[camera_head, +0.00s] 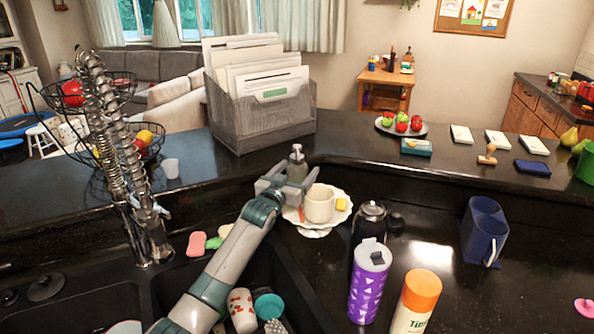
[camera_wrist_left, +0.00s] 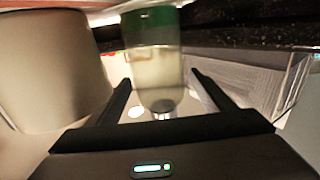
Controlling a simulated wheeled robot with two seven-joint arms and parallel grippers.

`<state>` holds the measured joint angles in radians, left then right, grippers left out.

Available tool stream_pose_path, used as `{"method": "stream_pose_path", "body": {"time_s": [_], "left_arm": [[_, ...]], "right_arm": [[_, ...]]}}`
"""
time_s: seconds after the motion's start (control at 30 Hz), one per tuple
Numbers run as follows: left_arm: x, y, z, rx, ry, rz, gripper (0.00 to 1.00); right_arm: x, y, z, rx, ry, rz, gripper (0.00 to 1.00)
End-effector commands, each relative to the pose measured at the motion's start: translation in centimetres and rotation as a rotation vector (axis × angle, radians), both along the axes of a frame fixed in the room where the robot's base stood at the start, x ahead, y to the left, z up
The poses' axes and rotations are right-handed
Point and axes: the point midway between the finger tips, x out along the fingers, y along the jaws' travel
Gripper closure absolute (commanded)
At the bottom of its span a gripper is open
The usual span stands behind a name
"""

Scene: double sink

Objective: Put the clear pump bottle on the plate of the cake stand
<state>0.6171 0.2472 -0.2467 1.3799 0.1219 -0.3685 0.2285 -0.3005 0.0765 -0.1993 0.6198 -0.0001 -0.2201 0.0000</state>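The clear pump bottle (camera_head: 297,168) with a grey pump head stands upright just behind the cake stand. My left gripper (camera_head: 287,184) is at the bottle, one finger on either side. In the left wrist view the bottle (camera_wrist_left: 157,75) shows upside down between the spread fingers (camera_wrist_left: 160,88), with a gap at the right finger. The white cake stand (camera_head: 314,232) has a scalloped plate holding a cream mug (camera_head: 319,204) and a small yellow piece (camera_head: 342,204). The mug looms at the left of the wrist view (camera_wrist_left: 50,65). My right gripper is not in view.
A mesh file holder (camera_head: 262,122) stands behind the bottle. A dark lidded jar (camera_head: 370,222), purple tumbler (camera_head: 369,282) and orange-capped bottle (camera_head: 416,301) stand to the right of the stand. The sink with a cup (camera_head: 241,308) lies in front; a coiled faucet (camera_head: 125,160) rises at left.

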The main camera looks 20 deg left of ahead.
Motion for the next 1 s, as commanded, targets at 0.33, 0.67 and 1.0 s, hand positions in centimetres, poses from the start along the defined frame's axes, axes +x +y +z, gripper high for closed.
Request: {"method": "stream_pose_path", "body": {"time_s": [0.33, 0.67, 1.0], "left_arm": [[-0.2, 0.0, -0.2, 0.001, 0.005, 0.0, 0.25], [-2.7, 0.3, 0.2, 0.0, 0.004, 0.0, 0.25], [-8.0, 0.9, 0.4, 0.001, 0.005, 0.0, 0.25]], "right_arm": [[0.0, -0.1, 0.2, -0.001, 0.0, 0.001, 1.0], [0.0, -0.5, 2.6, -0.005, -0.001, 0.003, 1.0], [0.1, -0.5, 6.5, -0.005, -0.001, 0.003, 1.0]]}}
